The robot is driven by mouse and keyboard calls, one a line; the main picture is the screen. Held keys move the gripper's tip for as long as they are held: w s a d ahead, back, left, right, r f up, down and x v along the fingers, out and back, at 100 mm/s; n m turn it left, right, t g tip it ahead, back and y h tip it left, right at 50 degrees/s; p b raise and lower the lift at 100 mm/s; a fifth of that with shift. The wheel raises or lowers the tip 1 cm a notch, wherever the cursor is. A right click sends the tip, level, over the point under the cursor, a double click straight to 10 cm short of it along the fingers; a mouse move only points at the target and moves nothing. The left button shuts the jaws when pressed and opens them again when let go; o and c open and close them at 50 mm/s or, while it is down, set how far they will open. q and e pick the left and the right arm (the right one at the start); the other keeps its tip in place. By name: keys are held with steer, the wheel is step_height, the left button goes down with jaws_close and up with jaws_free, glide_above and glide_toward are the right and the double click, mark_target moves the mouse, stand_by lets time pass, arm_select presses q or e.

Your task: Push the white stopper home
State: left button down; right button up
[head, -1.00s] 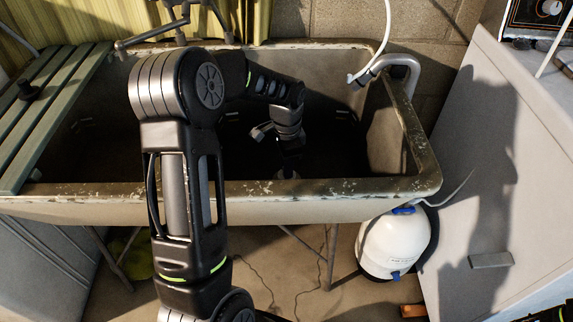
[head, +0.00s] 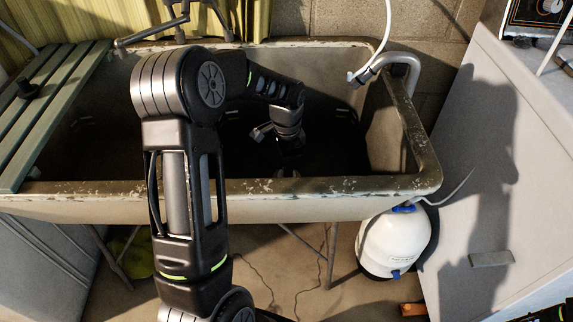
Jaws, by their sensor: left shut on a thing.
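My left arm rises in front of the sink, bends over its front rim and reaches down into the dark basin. My left gripper (head: 289,172) points down, low in the basin, just behind the front rim. It is shut on a small pale thing at its fingertips, which looks like the white stopper; it is too small and dark there to make out its shape. The drain and the basin floor around it are hidden by the rim and shadow. My right gripper is not in view.
The worn stone sink (head: 345,187) has a chipped front rim close to my left forearm. A green slatted board (head: 45,110) covers its left end. A white hose (head: 386,35) hangs at the back right. A white tank (head: 394,245) stands below right.

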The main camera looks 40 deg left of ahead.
arm_select(q)
steer(key=shift+f+b, duration=0.35)
steer(key=shift+f, duration=0.35)
steer(key=c, duration=1.2)
jaws_free()
steer(key=shift+r+p, duration=0.75)
steer(key=shift+r, duration=3.1)
